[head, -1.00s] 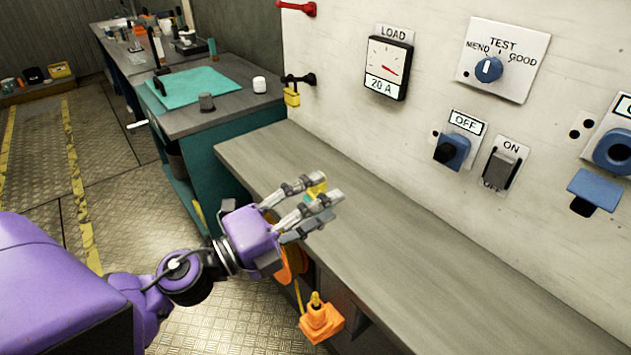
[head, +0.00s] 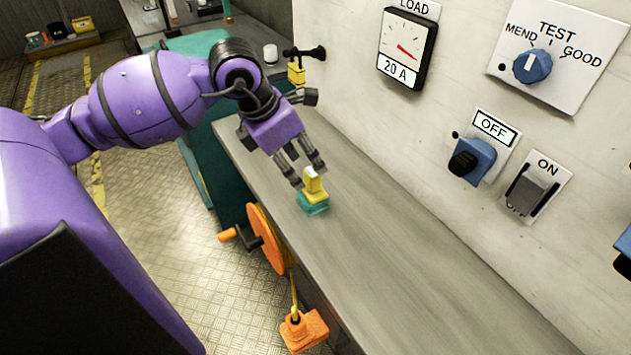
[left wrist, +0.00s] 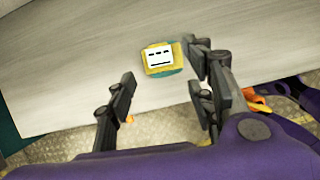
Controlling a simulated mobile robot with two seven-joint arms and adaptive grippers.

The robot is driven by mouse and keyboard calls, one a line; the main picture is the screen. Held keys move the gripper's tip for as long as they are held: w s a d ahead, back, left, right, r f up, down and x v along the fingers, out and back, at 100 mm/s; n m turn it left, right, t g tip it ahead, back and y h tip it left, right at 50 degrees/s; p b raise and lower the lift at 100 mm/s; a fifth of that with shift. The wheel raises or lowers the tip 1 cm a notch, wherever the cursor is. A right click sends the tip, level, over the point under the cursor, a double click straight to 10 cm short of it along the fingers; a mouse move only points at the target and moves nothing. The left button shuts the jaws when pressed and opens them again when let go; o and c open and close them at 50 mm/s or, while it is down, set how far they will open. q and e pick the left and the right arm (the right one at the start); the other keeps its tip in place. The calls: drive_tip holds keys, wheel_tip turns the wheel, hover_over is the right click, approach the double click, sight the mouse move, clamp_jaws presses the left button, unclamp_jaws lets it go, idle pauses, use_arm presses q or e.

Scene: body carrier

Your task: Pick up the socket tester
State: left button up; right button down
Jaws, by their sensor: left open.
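The socket tester (head: 313,186) is a small yellow block on a teal base, standing on the grey bench near its front edge. In the left wrist view the socket tester (left wrist: 159,57) shows a pale face with dark slots, ahead of the fingers. My left gripper (head: 306,180) points down at it from the upper left. In the left wrist view the left gripper (left wrist: 165,100) is open, its fingers apart with nothing between them. In the head view the fingertips are close to the tester's top; whether they touch is unclear. My right gripper is not in view.
The grey bench (head: 400,270) is clear to the right of the tester. A wall panel behind it carries an OFF switch (head: 472,160), an ON switch (head: 533,190) and a TEST dial (head: 532,66). An orange reel (head: 266,238) and orange plug (head: 304,329) hang at the bench front.

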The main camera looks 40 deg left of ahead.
sight(308, 173)
use_arm(q)
drive_tip(key=x, duration=0.2)
drive_tip(key=shift+w+d+f, duration=0.2)
drive_tip(key=x, duration=0.3)
drive_tip(key=shift+f, duration=0.15)
clamp_jaws()
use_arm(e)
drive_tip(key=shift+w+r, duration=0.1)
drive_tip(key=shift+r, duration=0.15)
